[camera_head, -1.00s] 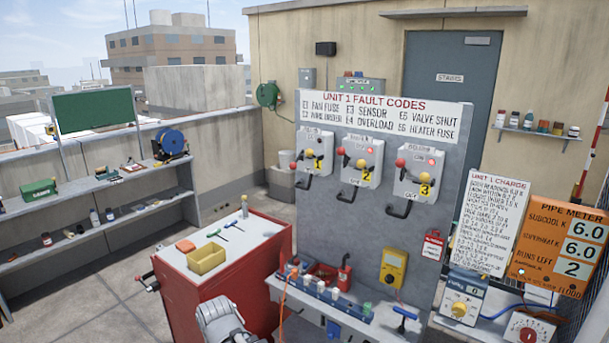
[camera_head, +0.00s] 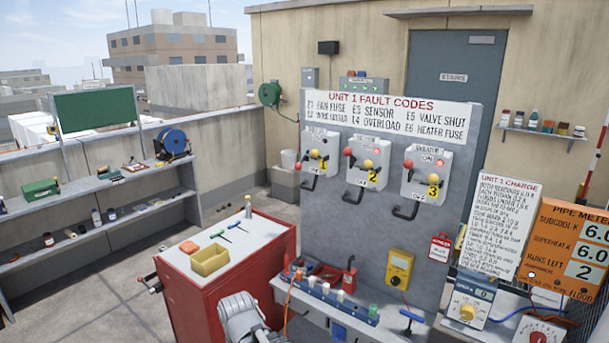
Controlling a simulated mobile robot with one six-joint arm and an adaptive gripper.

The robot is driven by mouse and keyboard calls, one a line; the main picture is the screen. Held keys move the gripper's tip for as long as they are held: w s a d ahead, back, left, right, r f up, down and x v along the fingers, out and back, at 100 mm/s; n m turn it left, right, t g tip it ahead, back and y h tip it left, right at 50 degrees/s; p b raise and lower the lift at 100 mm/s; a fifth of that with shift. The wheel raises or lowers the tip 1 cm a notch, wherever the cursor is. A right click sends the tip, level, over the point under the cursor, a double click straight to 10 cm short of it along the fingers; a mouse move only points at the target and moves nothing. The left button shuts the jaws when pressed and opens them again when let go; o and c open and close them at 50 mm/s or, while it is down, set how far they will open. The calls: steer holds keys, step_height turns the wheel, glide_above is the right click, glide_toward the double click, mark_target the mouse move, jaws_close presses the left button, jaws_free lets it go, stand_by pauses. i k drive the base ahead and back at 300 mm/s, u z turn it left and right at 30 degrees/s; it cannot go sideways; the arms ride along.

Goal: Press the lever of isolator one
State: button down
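Isolator one (camera_head: 326,143) is the leftmost of three pale boxes on the upright grey panel (camera_head: 335,220). It bears a yellow 1, a red ball (camera_head: 298,166) at its left edge and a yellow ball (camera_head: 315,154) on its front. A dark bent handle (camera_head: 308,184) hangs below it. I cannot tell which of these parts is the lever to press. My gripper's fingers are not in view, and nothing of mine touches the isolator.
Isolators two (camera_head: 357,179) and three (camera_head: 418,188) are close on the right, with similar balls and handles. A red cabinet (camera_head: 192,299) stands left of the panel.

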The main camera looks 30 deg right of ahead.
mark_target(298, 166)
steer(key=z, duration=0.05)
steer(key=i, duration=0.95)
steer(key=u, duration=0.05)
